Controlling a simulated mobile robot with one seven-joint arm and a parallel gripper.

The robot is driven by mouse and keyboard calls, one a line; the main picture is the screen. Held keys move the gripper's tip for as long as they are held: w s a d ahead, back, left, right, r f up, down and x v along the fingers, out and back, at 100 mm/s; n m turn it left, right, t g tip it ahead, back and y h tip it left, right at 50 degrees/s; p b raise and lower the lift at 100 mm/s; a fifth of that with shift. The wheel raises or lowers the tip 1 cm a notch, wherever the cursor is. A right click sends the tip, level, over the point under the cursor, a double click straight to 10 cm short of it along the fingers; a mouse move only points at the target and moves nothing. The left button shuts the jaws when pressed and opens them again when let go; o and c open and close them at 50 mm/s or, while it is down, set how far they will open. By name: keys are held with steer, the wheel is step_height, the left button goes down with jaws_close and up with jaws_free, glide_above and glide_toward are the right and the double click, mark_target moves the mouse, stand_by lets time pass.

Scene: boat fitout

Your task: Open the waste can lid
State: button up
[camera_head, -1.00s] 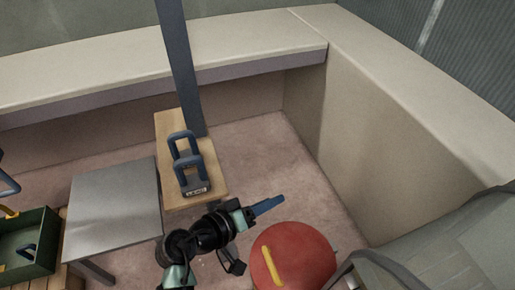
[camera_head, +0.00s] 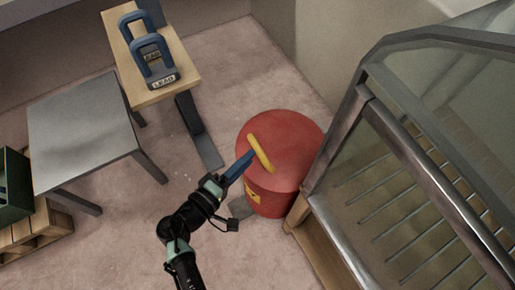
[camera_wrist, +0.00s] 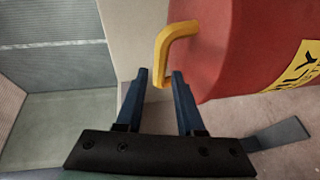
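The red waste can (camera_head: 265,200) stands on the floor, with its round red lid (camera_head: 295,140) lying shut on top. A yellow bar handle (camera_head: 262,153) is fixed on the lid. In the wrist view the yellow handle (camera_wrist: 178,36) is just beyond the fingertips, its bent end in line with the gap between them. My gripper (camera_head: 243,164) is at the handle's left side in the head view. In the wrist view my gripper (camera_wrist: 159,76) has its two blue fingers apart with nothing clamped between them. Whether a finger touches the handle I cannot tell.
A grey pedal-like plate (camera_head: 240,207) sticks out at the can's base. A railing (camera_head: 345,130) with slatted steps stands close on the can's right. A wooden bench (camera_head: 165,75) with two lead weights and a grey table (camera_head: 85,125) stand left.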

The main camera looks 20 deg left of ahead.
mark_target(258, 148)
steer(key=b+x, duration=0.1)
steer(key=x, duration=0.4)
steer(key=shift+w, duration=0.15)
jaws_close()
stand_by(1.3)
